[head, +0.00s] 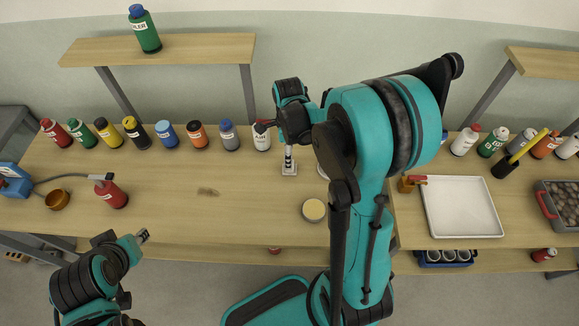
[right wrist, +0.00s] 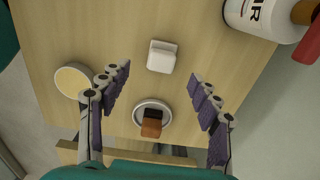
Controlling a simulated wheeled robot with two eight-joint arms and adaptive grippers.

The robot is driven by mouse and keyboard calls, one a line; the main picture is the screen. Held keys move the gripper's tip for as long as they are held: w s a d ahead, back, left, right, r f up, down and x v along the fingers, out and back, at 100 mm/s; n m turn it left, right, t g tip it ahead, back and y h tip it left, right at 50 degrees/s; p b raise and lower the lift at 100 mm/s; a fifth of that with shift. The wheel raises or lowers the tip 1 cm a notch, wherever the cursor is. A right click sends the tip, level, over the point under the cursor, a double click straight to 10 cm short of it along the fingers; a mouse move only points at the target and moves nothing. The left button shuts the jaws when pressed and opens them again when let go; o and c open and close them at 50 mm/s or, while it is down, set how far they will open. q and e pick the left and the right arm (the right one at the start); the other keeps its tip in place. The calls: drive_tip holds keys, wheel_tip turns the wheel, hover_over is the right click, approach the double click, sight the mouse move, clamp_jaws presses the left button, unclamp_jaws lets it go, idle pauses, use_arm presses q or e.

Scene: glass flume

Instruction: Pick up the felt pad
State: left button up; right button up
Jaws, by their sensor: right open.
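I cannot tell for certain which thing is the felt pad. In the right wrist view, a small brown and black block (right wrist: 151,125) stands in a round pale dish (right wrist: 137,106) below the middle. A white block (right wrist: 162,57) is above it, and a round cream disc (right wrist: 73,81) lies to the left, also seen in the head view (head: 313,210). My right gripper (right wrist: 160,88) is open and empty, above the bench with the white block and dish between its fingers in the picture. My left gripper (head: 142,236) is near the bench's front edge, its jaws unclear.
A white bottle (right wrist: 260,15) is close at the upper right of the wrist view. Several bottles line the back of the bench (head: 240,200). A red bottle (head: 112,194) stands at left, a white tray (head: 460,207) at right.

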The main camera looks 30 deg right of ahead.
wheel_tip(320, 180, down, 7)
drive_tip(key=b, duration=0.2)
drive_tip(key=shift+w+d+f+b, duration=0.1)
drive_tip(key=shift+d+b, duration=0.05)
drive_tip(key=shift+b, duration=0.25)
drive_tip(key=c, duration=1.2)
wheel_tip(320, 180, up, 5)
drive_tip(key=shift+f+p, duration=0.15)
drive_tip(key=shift+p, duration=0.95)
drive_tip(key=s+d+r+p, duration=0.1)
drive_tip(key=s+r, duration=0.1)
drive_tip(key=s, duration=0.1)
drive_tip(key=s+d+r+p, duration=0.1)
drive_tip(key=s+d+r, duration=0.1)
drive_tip(key=s, duration=0.2)
drive_tip(key=s+d+r+p, duration=0.1)
drive_tip(key=s+d+r, duration=0.1)
drive_tip(key=s, duration=0.1)
drive_tip(key=shift+s+d+r, duration=0.2)
drive_tip(key=shift+s+r, duration=0.05)
